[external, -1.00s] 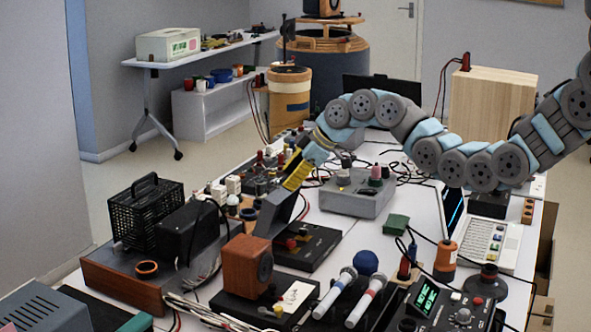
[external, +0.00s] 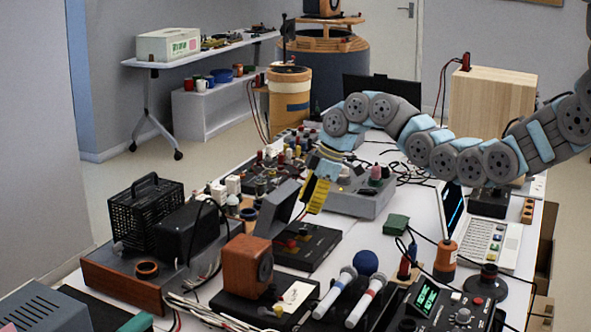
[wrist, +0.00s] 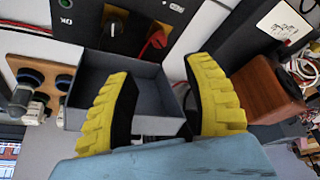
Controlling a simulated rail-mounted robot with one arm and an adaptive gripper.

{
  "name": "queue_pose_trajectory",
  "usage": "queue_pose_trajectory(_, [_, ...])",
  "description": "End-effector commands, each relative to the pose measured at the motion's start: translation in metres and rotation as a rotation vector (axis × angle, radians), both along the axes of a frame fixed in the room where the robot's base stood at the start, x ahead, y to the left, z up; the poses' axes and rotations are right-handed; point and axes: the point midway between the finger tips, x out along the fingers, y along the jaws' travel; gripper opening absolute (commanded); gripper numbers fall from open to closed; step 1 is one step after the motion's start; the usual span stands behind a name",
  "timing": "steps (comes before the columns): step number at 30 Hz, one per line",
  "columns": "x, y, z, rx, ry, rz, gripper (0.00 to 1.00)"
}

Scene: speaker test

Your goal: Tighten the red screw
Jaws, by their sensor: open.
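A red knob or screw (wrist: 157,40) stands on a black panel (wrist: 88,28) in the wrist view, beside a black knob on a yellow base (wrist: 115,20). In the external view a small red piece (external: 291,243) shows on the black box (external: 318,248); it looks like the same part. My gripper (external: 316,205) hangs above this box, its yellow fingers pointing down. In the wrist view my gripper (wrist: 160,66) is open and empty, with the red part beyond the gap between the fingertips, apart from them.
A grey open-topped tray or lid (wrist: 85,95) lies close under the fingers. A wooden speaker (external: 243,265) stands in front left. Microphones (external: 338,293), a blue ball (external: 365,262) and cables crowd the bench. Some bare white tabletop (external: 385,222) shows right of the black box.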

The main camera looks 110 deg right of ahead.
Motion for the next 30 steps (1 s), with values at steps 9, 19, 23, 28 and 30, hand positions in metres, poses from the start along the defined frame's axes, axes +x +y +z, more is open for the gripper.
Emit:
queue_pose_trajectory(9, [0.014,-0.003,-0.034,-0.002,-0.001,-0.002,0.51])
queue_pose_trajectory(19, [0.026,-0.004,-0.062,-0.001,-0.001,0.000,0.51])
queue_pose_trajectory(23, [0.030,-0.005,-0.071,-0.003,-0.002,-0.001,0.51])
queue_pose_trajectory(28, [0.034,-0.005,-0.084,0.001,0.001,-0.002,0.51])
queue_pose_trajectory(30, [0.036,-0.006,-0.087,-0.002,-0.002,-0.002,0.51])
